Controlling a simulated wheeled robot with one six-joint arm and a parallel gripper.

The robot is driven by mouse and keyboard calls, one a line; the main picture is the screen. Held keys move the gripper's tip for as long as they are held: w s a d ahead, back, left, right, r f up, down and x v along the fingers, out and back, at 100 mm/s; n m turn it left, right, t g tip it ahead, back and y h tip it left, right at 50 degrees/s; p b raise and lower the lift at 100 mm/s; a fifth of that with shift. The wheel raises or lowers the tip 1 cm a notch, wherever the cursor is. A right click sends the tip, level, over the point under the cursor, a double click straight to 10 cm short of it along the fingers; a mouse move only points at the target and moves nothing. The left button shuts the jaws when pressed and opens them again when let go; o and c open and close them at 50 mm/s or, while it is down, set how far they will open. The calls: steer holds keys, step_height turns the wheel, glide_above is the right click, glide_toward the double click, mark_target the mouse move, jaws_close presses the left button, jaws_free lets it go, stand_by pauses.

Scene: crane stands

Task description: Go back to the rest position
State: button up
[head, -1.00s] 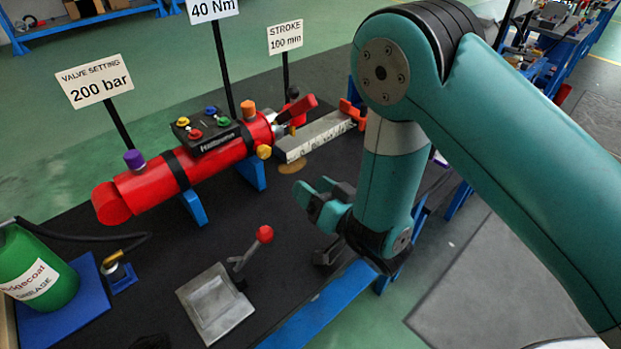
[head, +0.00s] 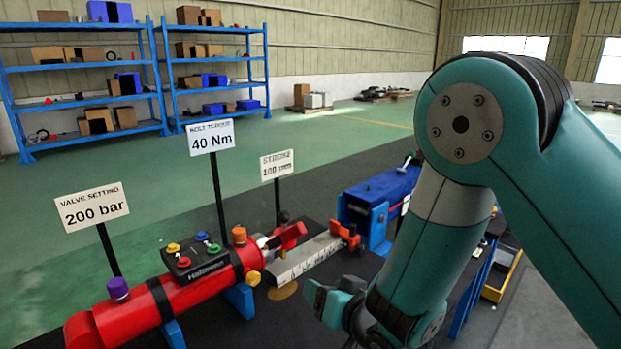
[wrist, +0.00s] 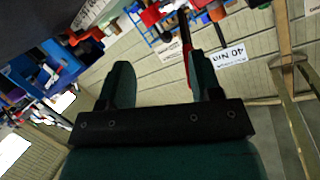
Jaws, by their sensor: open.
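My gripper (head: 325,302) is in the lower middle of the head view, at the end of my teal arm. It is to the right of the red cylinder and in front of the grey bar. In the wrist view, my gripper (wrist: 160,88) has its two teal fingers apart with nothing held between them. The wrist view is tilted, with the wall, signs and shelves at odd angles.
The red cylinder (head: 206,287) with coloured knobs lies on blue supports on the dark bench. Signs reading 200 bar (head: 92,207), 40 Nm (head: 211,138) and 100 mm (head: 277,165) stand behind it. Blue shelves (head: 75,98) line the far wall; open green floor lies between.

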steer(key=s+d+r+n+g+h, duration=0.1)
steer(key=s+d+r+g, duration=0.3)
steer(key=s, duration=0.4)
steer(key=s+d+r+n+g+h, duration=0.1)
steer(key=s+d+r+n+g, duration=0.1)
steer(key=s+d+r+g, duration=0.2)
steer(key=s+d+r+n+g+h, duration=0.1)
steer(key=s+d+r+n+g, duration=0.1)
steer(key=s+d+r+g, duration=0.2)
steer(key=s+r, duration=0.3)
steer(key=s, duration=0.5)
steer(key=shift+s+r+n+h, duration=0.25)
steer(key=shift+r+n+h, duration=0.05)
steer(key=shift+r, duration=0.05)
